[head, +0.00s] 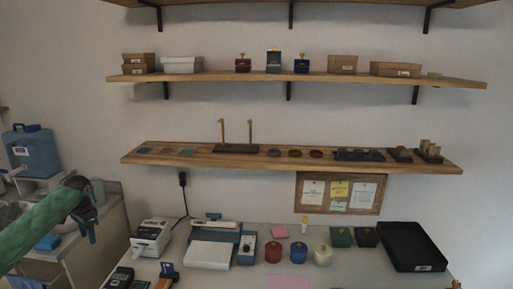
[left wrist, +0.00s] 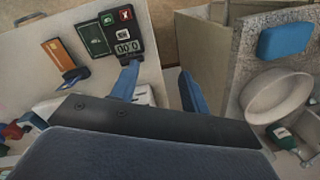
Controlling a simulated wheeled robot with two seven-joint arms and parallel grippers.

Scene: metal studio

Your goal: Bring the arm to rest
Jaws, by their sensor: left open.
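My left arm, in a green sleeve, comes in from the left in the head view. Its gripper (head: 87,226) hangs fingers down in the air, left of the main table and near the side counter. In the left wrist view the two blue fingers of the left gripper (left wrist: 160,84) stand apart with nothing between them. Beyond them I see the gap between the table and the counter. My right gripper is not in view.
The table (head: 330,276) holds a label printer (head: 152,237), a card terminal (left wrist: 122,32), jars and a black tray (head: 412,246). A side counter (head: 103,226) with a basin (left wrist: 278,94) stands at left. Wall shelves (head: 300,158) hang above.

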